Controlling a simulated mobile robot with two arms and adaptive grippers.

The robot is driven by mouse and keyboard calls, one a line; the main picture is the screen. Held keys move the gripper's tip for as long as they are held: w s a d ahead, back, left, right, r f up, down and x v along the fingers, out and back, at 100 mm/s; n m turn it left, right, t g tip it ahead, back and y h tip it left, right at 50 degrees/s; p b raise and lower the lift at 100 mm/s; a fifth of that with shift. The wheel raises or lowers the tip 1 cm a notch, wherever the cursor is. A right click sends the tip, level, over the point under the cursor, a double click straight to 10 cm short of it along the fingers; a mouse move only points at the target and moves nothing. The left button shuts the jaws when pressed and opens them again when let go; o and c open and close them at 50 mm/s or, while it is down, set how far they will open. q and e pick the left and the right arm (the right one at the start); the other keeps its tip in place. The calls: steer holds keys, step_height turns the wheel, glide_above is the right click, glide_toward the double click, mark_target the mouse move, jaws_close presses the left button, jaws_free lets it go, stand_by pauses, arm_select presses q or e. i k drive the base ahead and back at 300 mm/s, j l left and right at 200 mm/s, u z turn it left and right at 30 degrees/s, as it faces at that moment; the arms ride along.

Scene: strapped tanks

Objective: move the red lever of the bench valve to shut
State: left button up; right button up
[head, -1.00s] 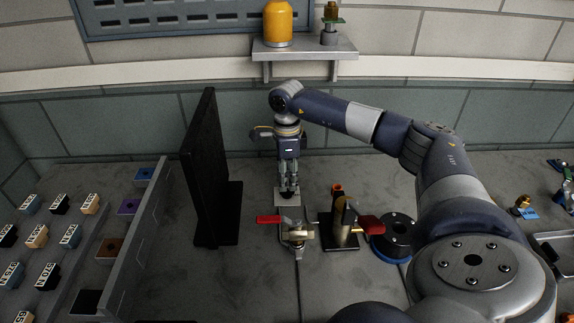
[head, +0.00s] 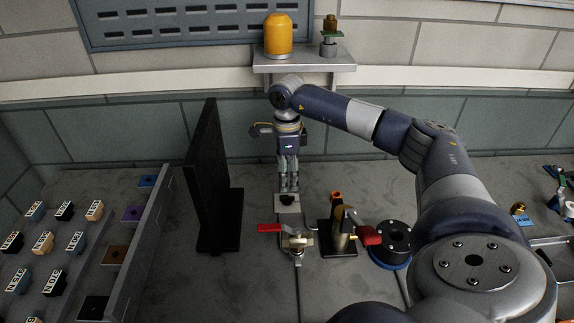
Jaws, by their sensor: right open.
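The bench valve (head: 297,242) stands on the bench, a metal body with a red lever (head: 270,228). The lever points left in the head view, crosswise to the pipe running toward the front. My right gripper (head: 289,190) hangs fingers down, behind the valve in the picture. Its jaws are open and empty, apart from the lever. A pale plate with a dark part (head: 287,200) shows just below the fingertips. My left gripper is not in view.
A brass cylinder with a red handle (head: 370,236) stands close right of the valve, beside a dark flanged disc (head: 394,238). A tall black panel (head: 212,180) stands to the left. A shelf (head: 305,62) holds a yellow tank (head: 278,36). Bench between panel and valve is clear.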

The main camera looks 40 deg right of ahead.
mark_target(276, 227)
steer(key=z, duration=1.2)
steer(key=k, duration=0.15)
